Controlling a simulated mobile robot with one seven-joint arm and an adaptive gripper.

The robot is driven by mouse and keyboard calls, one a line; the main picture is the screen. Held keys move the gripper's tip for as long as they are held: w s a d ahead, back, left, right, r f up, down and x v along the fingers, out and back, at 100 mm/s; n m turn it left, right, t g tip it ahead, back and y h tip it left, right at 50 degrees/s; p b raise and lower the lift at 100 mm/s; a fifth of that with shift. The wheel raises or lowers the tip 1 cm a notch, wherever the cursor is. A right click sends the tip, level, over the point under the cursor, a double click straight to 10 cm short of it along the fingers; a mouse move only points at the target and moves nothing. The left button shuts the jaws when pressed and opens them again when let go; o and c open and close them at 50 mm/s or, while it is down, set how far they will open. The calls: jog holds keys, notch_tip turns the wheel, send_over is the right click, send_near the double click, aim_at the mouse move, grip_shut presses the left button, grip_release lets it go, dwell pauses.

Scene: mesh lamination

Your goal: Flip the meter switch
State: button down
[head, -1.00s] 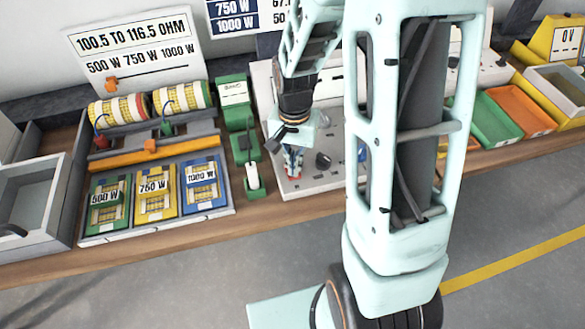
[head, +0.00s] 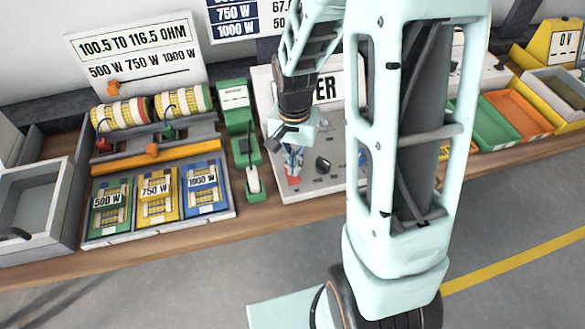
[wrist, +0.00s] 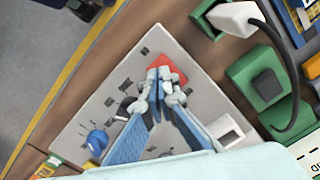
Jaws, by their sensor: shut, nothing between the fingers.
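The light grey meter panel (head: 330,178) lies on the bench, partly hidden behind my arm in the head view. It also shows in the wrist view (wrist: 85,125), with a red switch piece (wrist: 172,62), a blue knob (wrist: 97,141) and a black knob. The red piece (head: 293,181) shows just below my fingertips in the head view. My gripper (head: 292,168) is shut and empty, pointing down over the panel. In the wrist view its fingertips (wrist: 160,76) overlap the red piece and hide part of it. Whether they touch it I cannot tell.
A green device with a white plug and black cable (head: 252,180) stands close left of the panel. Further left is a tray with 500 W, 750 W and 1000 W cards (head: 157,232). Green and orange bins (head: 515,112) stand to the right.

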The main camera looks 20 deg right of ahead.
aim_at(294, 178)
jog(key=shift+r+p, duration=1.5)
jog(key=shift+r, duration=0.8)
